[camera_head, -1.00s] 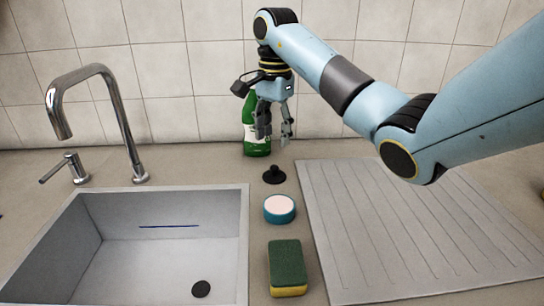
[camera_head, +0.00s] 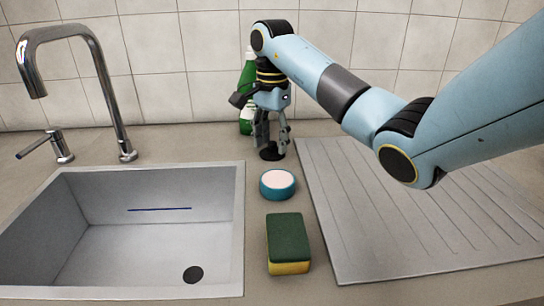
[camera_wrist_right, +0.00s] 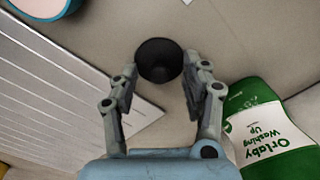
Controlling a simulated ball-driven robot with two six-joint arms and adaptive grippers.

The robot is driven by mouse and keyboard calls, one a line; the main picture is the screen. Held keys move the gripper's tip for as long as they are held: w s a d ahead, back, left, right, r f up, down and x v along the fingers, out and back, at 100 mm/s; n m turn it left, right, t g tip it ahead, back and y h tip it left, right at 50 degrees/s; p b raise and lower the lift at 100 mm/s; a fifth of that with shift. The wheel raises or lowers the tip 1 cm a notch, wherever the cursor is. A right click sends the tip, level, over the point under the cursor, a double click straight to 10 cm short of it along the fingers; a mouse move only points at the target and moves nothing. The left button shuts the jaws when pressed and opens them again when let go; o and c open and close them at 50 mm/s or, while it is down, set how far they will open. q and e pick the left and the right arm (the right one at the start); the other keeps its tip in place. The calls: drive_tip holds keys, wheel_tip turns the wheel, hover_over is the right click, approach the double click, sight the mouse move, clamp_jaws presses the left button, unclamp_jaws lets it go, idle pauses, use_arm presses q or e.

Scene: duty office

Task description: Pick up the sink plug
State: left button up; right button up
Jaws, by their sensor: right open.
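The black sink plug (camera_head: 271,153) stands on the counter between the sink and the drainboard, behind the round teal tub. In the right wrist view the plug (camera_wrist_right: 159,60) shows as a dark round shape between and just beyond my fingertips. My right gripper (camera_head: 271,146) points down at the plug with its fingers open and nothing held. The wrist view shows its two fingers (camera_wrist_right: 160,82) apart, one on each side of the plug. Whether a finger touches it, I cannot tell. My left gripper is not in view.
A green bottle (camera_head: 245,100) stands close behind my right gripper; its label shows in the wrist view (camera_wrist_right: 268,135). The teal tub (camera_head: 277,184) and a green-yellow sponge (camera_head: 288,243) sit in front. The sink (camera_head: 238,230) is left, the ribbed drainboard (camera_head: 420,230) right.

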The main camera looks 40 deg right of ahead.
drive_tip(key=shift+f, duration=0.5)
clamp_jaws()
